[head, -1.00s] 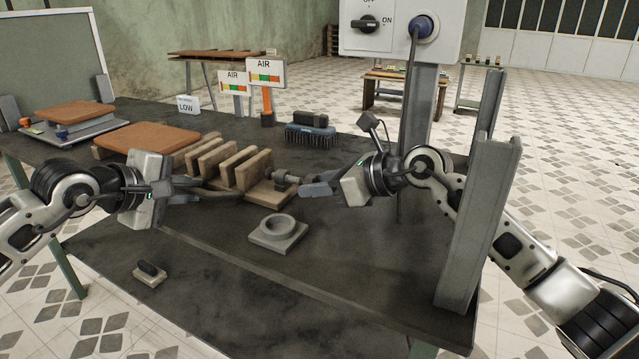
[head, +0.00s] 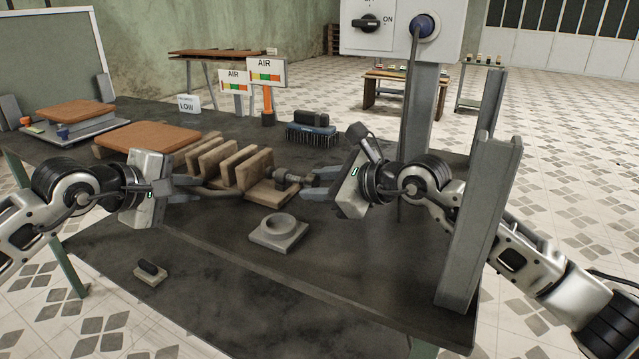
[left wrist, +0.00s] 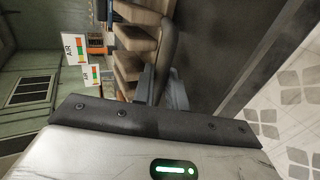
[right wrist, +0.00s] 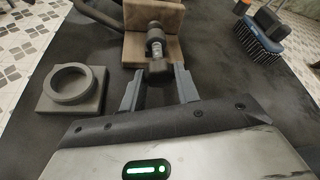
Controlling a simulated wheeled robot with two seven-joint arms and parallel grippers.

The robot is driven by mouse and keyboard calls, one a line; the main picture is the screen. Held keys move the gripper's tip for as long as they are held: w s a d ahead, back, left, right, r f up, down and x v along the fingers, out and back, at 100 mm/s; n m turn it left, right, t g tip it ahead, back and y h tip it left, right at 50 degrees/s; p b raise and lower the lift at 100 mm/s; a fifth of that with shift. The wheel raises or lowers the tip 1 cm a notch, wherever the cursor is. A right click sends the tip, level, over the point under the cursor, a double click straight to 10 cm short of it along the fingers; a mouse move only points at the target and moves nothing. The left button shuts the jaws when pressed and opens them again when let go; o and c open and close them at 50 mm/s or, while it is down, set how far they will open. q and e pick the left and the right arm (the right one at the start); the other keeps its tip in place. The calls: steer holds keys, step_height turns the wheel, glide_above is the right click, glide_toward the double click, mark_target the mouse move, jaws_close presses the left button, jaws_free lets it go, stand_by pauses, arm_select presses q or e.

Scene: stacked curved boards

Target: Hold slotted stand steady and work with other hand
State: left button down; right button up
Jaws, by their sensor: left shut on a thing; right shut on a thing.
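The slotted stand (head: 256,166) is a wooden rack with several upright slats, near the middle of the dark table. A dark curved bar (left wrist: 168,45) runs along its near side. My left gripper (head: 193,188) is shut on this bar near the stand's left end. A dark cylindrical knob (right wrist: 156,48) sticks out from the stand's right end block (right wrist: 135,48). My right gripper (head: 310,184) is shut on the knob's outer end, its fingers on both sides of it in the right wrist view. The exact finger contacts are partly hidden in the left wrist view.
A grey block with a ring (head: 278,232) sits in front of the stand. A blue brush (head: 311,132) lies behind it. Brown curved boards (head: 150,138) lie to the left. A grey upright post (head: 478,225) stands at the table's right edge.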

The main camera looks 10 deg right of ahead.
steer(key=o, duration=1)
steer(key=shift+c, duration=0.2)
steer(key=shift+d, duration=0.1)
arm_select(q)
steer(key=shift+f, duration=0.1)
arm_select(e)
steer(key=v, duration=1.2)
step_height(320, 180, up, 7)
